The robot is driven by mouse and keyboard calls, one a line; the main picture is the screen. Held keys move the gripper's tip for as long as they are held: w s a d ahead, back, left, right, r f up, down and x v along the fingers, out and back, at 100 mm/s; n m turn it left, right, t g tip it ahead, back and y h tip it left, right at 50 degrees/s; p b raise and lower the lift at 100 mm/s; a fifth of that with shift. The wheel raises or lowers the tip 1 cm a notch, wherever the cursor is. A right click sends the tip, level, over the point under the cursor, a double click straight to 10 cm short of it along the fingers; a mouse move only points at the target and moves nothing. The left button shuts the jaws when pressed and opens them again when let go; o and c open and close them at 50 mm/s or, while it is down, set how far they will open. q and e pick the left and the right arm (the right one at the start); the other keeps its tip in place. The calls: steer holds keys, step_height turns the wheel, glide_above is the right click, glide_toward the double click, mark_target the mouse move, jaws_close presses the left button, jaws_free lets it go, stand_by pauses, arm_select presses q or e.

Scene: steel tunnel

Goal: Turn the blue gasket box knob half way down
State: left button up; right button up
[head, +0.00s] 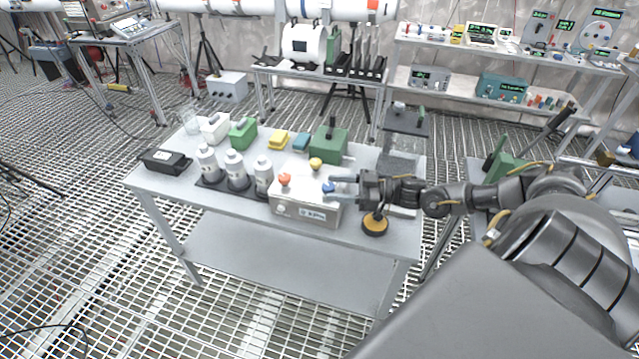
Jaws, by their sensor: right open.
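The gasket box (292,209), a silver box with a label on its front, stands at the front edge of the table. On its top are a red knob (284,179), a yellow knob (315,163) and a blue knob (328,187). The blue knob is at the right end, partly hidden by my right gripper. My right gripper (337,187) comes in from the right, open, with its fingertips at the blue knob. I cannot tell whether the fingers touch it. My left gripper is out of view.
Several grey-white bottles (235,170) stand left of the box on the table (225,207). A green box (328,146) stands behind it. A round orange-and-black object (375,224) sits below my right gripper, near the table's front right edge. A black device (165,161) lies at the left end.

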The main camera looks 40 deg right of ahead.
mark_target(324, 186)
steer(key=x, duration=0.3)
steer(key=shift+w+a+r+p, duration=0.15)
steer(key=shift+w+a+p, duration=0.15)
steer(key=shift+p, duration=0.1)
steer(key=shift+w+a, duration=0.25)
steer(key=shift+a, duration=0.05)
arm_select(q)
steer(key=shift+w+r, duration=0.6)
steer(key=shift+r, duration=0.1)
